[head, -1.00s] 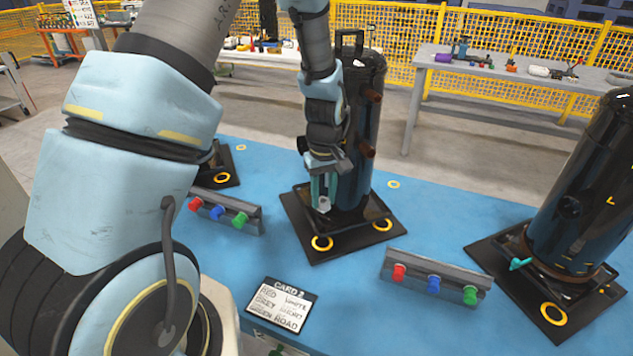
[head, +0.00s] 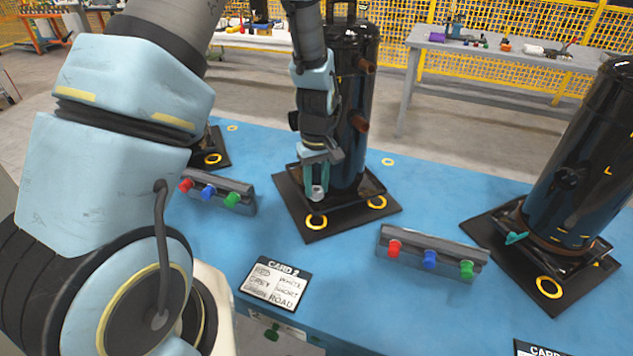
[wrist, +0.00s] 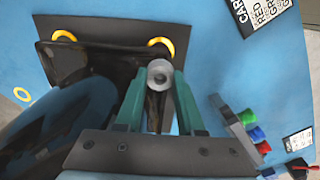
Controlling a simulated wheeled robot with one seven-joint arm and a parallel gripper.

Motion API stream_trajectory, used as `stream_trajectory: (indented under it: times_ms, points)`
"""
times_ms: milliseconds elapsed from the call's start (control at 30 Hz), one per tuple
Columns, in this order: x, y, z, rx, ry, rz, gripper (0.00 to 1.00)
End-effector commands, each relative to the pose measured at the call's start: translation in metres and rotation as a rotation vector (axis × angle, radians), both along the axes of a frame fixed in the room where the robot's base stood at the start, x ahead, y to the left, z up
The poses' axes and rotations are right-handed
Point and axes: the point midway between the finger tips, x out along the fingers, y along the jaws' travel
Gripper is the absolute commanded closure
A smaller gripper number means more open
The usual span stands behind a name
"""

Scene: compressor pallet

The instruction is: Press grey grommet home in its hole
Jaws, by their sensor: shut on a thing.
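My gripper (head: 317,184) is shut on the grey grommet (head: 317,193), a small light-grey ringed piece. In the wrist view the grommet (wrist: 160,72) sits between the teal fingertips, its round face showing. It is held above the front corner of the middle compressor's black base plate (head: 338,222). A yellow-ringed hole (head: 316,222) lies just below it in the head view. In the wrist view that yellow ring (wrist: 161,44) shows just beyond the grommet, partly hidden. A gap shows between grommet and ring in the head view.
The black compressor (head: 352,110) stands close beside my gripper. A second yellow ring (head: 376,202) is on the same plate. Racks with red, blue and green pieces stand left (head: 212,193) and right (head: 430,255). A card (head: 276,283) lies in front. Another compressor (head: 585,160) stands right.

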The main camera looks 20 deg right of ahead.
Motion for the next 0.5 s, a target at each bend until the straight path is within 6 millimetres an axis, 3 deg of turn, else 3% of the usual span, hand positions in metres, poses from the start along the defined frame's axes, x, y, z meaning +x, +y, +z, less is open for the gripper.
stream_trajectory:
  times_ms: [200, 500]
  points:
    - [0.0, 0.0, -0.018, 0.0, 0.0, 0.001, 1.0]
    - [0.0, 0.0, -0.019, 0.0, 0.0, 0.001, 1.0]
